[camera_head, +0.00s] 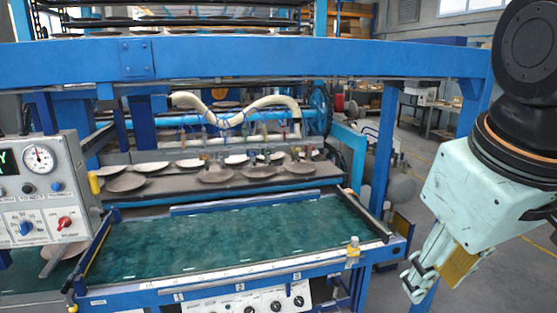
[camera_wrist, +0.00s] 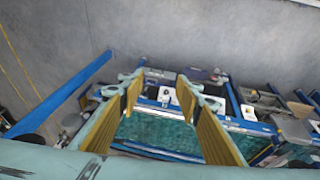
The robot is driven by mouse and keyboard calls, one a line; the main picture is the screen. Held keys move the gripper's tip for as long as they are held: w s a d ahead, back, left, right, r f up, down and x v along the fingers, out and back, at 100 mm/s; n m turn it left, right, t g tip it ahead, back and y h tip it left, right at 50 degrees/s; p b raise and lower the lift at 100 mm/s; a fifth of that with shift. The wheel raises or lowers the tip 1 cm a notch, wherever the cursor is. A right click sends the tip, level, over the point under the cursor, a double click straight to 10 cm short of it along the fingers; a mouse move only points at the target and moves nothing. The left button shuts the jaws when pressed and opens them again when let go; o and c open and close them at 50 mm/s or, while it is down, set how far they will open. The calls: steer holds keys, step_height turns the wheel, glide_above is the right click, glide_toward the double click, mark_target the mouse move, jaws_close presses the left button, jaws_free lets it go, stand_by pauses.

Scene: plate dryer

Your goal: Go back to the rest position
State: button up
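My gripper (camera_head: 420,276) hangs at the right side of the head view, just right of the machine's front right corner, with its fingers angled down to the left. In the wrist view my gripper (camera_wrist: 158,92) has its two yellow-padded fingers well apart, with nothing between them. It touches nothing that I can see. The plate dryer has a green bed (camera_head: 240,239), which is empty. Several brown and grey plates (camera_head: 215,174) lie on the dark shelf behind it.
A blue crossbeam (camera_head: 270,60) spans the dryer at the top, with a blue post (camera_head: 380,140) on its right. A grey control box (camera_head: 45,190) with a gauge stands at the left.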

steer(key=s+a+f+m+b, duration=0.1)
steer(key=s+a+f+m, duration=0.1)
steer(key=s, duration=0.6)
steer(key=shift+s+f+m+y+b, duration=0.2)
steer(key=shift+f+m+y+b, duration=0.2)
steer(key=shift+f+m, duration=0.15)
steer(key=shift+o, duration=0.4)
steer(key=shift+w+a, duration=0.1)
stand_by(2.3)
